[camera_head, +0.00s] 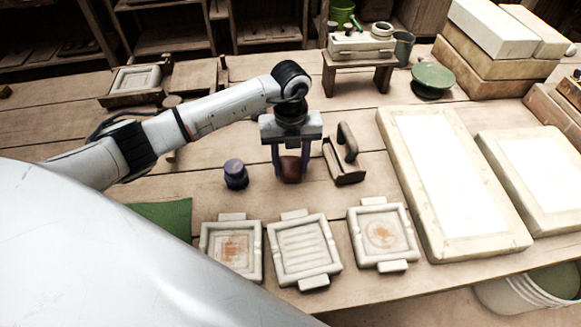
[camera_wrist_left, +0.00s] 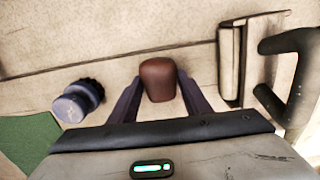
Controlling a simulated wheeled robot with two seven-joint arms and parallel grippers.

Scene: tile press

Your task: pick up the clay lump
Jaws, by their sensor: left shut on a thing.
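The clay lump (camera_head: 290,168) is a reddish-brown rounded block. My left gripper (camera_head: 290,172) points down around it above the wooden table and is shut on it. In the left wrist view the clay lump (camera_wrist_left: 158,80) sits between the two dark fingers of the left gripper (camera_wrist_left: 157,100). Whether the lump still touches the table is hard to tell. My right gripper is not in view.
A dark blue knobbed object (camera_head: 235,174) stands left of the gripper, and a handled wooden tool (camera_head: 345,162) lies close on its right. Three pale tile moulds (camera_head: 304,249) lie in front. Large pale slabs (camera_head: 452,185) fill the right side.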

